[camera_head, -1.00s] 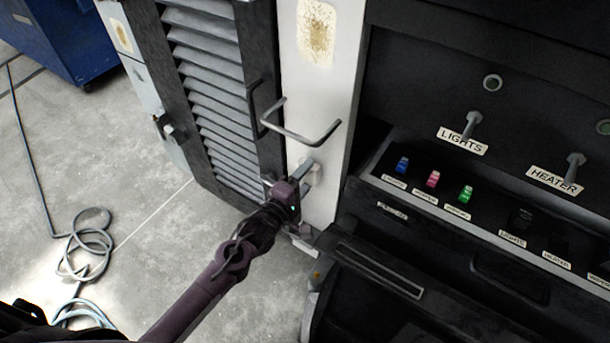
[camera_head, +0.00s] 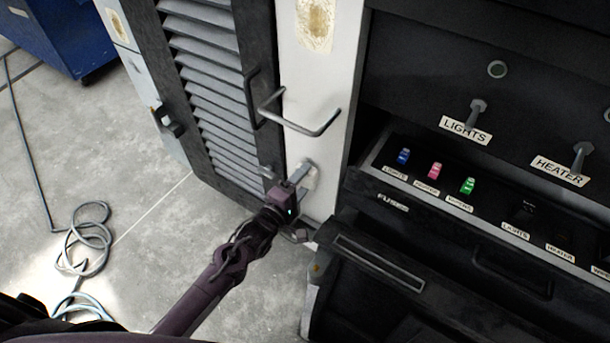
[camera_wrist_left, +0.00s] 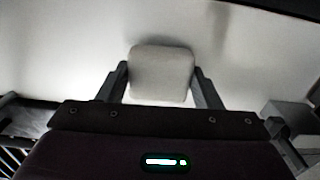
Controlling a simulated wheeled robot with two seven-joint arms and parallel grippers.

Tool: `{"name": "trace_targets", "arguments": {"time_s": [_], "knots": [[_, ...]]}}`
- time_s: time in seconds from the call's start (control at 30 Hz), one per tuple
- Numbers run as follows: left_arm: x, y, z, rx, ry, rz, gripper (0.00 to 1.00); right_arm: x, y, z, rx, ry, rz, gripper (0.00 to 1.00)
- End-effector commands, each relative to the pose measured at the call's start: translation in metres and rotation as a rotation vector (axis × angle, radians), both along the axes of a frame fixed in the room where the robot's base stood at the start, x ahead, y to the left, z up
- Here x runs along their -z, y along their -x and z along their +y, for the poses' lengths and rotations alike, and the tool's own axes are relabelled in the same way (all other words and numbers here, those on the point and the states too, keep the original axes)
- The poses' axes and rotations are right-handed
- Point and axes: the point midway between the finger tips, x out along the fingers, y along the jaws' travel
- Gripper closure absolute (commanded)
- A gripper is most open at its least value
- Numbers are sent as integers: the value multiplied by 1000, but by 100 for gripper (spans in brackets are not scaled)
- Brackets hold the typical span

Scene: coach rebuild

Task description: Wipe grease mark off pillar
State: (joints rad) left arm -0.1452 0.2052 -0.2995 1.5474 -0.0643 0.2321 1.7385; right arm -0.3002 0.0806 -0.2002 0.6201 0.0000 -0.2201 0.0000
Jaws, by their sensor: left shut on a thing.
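The pillar (camera_head: 330,95) is a pale upright panel between the louvred door and the dark control desk. My left gripper (camera_head: 301,174) is low on the pillar, below the bent handle. It is shut on a pale, rounded pad (camera_wrist_left: 161,74), which shows between the fingers in the left wrist view. The pad is against or very close to the pillar face; contact is not clear. A faint grey smudge (camera_wrist_left: 221,28) shows beyond the pad, but I cannot tell whether it is grease or shadow. A yellow-brown stained patch (camera_head: 316,22) is high on the pillar. My right gripper is not in view.
A bent metal handle (camera_head: 297,126) juts out above my left gripper. The louvred door (camera_head: 215,100) is left of the pillar. The desk with switches (camera_head: 430,185) is right. A coiled hose (camera_head: 84,245) lies on the open floor.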

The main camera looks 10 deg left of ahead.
Motion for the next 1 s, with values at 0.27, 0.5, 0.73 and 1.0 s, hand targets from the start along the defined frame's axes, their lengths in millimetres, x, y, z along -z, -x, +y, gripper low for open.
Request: {"name": "trace_targets", "arguments": {"time_s": [0.27,0.5,0.73,1.0], "knots": [[-3,27,12,-1,-2,0,59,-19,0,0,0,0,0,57],[-2,43,18,0,-1,-2,59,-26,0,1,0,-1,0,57],[-1,43,18,0,-1,-3,59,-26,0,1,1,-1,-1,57],[-2,52,22,-1,-1,1,59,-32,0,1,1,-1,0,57]]}}
